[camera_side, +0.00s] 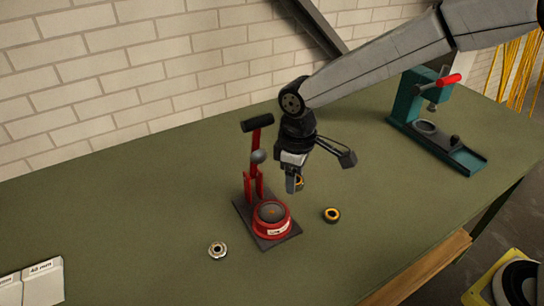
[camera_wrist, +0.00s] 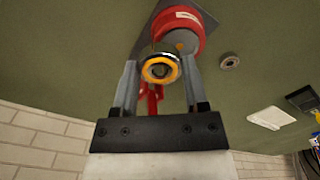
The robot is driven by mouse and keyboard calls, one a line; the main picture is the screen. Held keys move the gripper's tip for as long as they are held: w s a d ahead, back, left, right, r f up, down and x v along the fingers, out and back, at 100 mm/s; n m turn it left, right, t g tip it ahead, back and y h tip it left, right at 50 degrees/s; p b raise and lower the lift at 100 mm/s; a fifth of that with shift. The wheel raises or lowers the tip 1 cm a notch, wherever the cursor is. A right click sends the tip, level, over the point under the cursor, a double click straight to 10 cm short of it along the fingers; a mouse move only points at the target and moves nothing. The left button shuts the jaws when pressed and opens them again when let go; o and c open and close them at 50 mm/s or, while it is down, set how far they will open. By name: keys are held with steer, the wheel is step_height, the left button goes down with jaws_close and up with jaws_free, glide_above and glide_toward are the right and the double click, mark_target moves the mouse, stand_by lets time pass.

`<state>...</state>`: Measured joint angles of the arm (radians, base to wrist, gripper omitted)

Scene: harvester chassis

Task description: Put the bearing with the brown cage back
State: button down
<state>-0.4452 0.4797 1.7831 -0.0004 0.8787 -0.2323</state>
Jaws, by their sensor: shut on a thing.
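My gripper (camera_side: 293,184) points down above the bench, just behind the red fixture's round base. In the wrist view my gripper (camera_wrist: 160,82) is shut on a bearing (camera_wrist: 160,69) with an orange-yellow ring, a pale rim and a dark middle. In the side view only a sliver of this held bearing (camera_side: 300,182) shows beside the fingers. A second orange and black bearing (camera_side: 331,214) lies on the bench to the right of the fixture. A silver bearing (camera_side: 217,250) lies at the front left; it also shows in the wrist view (camera_wrist: 229,62). I cannot tell a brown cage clearly.
A red fixture (camera_side: 279,228) with a dark round top and an upright lever stands on a dark plate close by. A teal press (camera_side: 403,100) with a red handle stands at the back right. Labelled white boxes (camera_side: 38,283) sit at the front left.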

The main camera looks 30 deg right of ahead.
steer(key=s+d+m, duration=0.3)
steer(key=s+d, duration=0.3)
steer(key=d, duration=0.4)
steer(key=shift+s+d+r, duration=0.15)
steer(key=shift+s+r, duration=0.15)
steer(key=shift+s, duration=0.05)
glide_above(301, 192)
steer(key=f, duration=0.6)
steer(key=s+f, duration=0.1)
steer(key=f, duration=0.1)
steer(key=shift+f, duration=0.4)
steer(key=shift+w+f, duration=0.3)
steer(key=shift+w+f, duration=0.2)
steer(key=shift+f, duration=1.6)
